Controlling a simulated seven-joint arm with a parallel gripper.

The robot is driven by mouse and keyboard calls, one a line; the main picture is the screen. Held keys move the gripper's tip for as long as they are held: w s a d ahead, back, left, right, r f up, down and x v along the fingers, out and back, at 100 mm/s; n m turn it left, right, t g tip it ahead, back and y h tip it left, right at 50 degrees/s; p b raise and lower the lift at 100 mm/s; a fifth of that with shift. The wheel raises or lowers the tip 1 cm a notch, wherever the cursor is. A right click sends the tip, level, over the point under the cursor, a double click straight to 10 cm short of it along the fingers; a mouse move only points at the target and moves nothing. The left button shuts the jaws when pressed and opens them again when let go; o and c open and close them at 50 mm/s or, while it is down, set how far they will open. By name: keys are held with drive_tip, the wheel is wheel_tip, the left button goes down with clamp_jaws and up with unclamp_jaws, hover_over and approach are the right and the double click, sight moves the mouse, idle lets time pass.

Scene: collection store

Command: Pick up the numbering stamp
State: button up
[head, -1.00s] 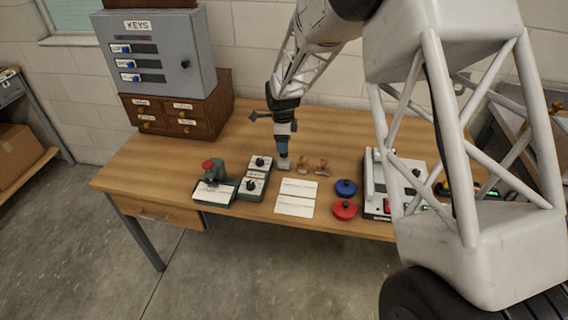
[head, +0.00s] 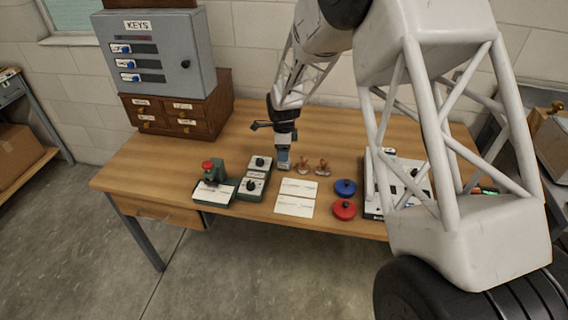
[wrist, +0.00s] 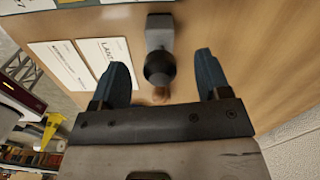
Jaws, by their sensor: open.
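The numbering stamp, a grey metal block with a round black knob, shows in the wrist view (wrist: 160,42), upright on the table. In the head view only its lower part (head: 284,167) shows under my gripper (head: 284,160). My gripper is open above the stamp. In the wrist view its two blue fingers (wrist: 161,75) stand apart, one on each side of the knob in the picture, with visible gaps. No contact is seen.
White cards (head: 295,198) lie in front; blue (head: 345,187) and red (head: 344,208) round tins lie right.

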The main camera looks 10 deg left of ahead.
drive_tip(key=shift+d+f, duration=0.1)
drive_tip(key=shift+f, duration=1.9)
drive_tip(key=c, duration=1.1)
drive_tip(key=shift+r, duration=0.2)
drive_tip(key=shift+r, duration=0.5)
drive_tip(key=shift+s+d+r, duration=0.1)
drive_tip(key=shift+s+r, duration=0.05)
drive_tip(key=shift+r, duration=0.45)
drive_tip(key=shift+s+r, duration=0.15)
drive_tip(key=shift+r, duration=0.45)
drive_tip(key=s+d, duration=0.2)
drive_tip(key=s, duration=0.2)
drive_tip(key=s+d+r, duration=0.1)
drive_tip(key=s+d, duration=0.1)
drive_tip(key=s, duration=0.3)
drive_tip(key=s+d, duration=0.2)
drive_tip(key=s, duration=0.3)
drive_tip(key=shift+d+r, duration=0.15)
drive_tip(key=shift+d, duration=0.05)
